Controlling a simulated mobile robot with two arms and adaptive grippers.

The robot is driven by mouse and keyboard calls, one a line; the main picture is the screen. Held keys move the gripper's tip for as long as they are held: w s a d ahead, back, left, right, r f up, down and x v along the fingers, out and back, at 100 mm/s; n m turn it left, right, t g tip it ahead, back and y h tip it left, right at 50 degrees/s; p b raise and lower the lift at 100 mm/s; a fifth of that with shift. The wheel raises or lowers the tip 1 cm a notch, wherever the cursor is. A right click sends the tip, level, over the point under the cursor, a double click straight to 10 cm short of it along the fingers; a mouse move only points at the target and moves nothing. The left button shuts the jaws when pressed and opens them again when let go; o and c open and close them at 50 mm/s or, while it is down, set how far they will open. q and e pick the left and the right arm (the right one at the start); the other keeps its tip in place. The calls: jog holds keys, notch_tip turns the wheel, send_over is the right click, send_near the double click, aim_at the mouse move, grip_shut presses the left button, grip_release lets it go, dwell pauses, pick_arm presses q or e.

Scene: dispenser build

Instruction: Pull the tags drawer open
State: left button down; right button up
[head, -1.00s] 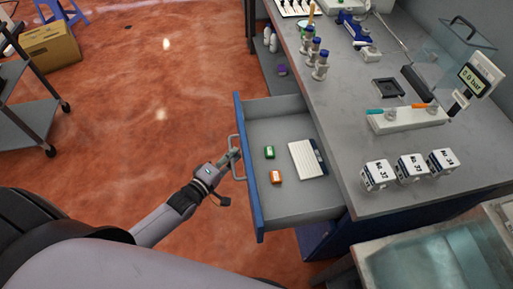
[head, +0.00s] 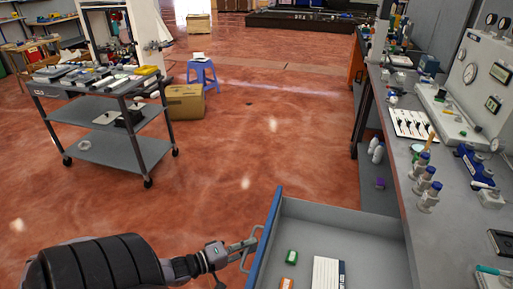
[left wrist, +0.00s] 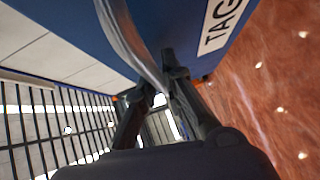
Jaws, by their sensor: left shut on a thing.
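The tags drawer (head: 345,230) stands pulled out from the bench at the lower right of the head view. Inside it lie a green block (head: 291,256), an orange block (head: 288,284) and a white card pad (head: 328,272). My left gripper (head: 250,243) is shut on the drawer's handle (head: 256,238) at the blue front. In the left wrist view the grey handle (left wrist: 130,40) passes close to the fingers (left wrist: 160,95), and a white label reading "TAG" (left wrist: 218,25) shows on the blue front. My right gripper is not in view.
The bench top (head: 450,215) on the right holds several blue-capped bottles (head: 430,190) and instruments. A grey cart (head: 110,110) stands at the left, with a cardboard box (head: 185,103) and blue stool (head: 202,75) behind it. The red floor between is clear.

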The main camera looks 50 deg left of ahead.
pick_arm(q)
jog(key=shift+a, duration=0.1)
jog(key=c, duration=1.7)
grip_release()
jog(key=shift+s, duration=0.1)
jog(key=v, duration=1.1)
jog(key=shift+s+a+r, duration=0.15)
jog(key=shift+s, duration=0.2)
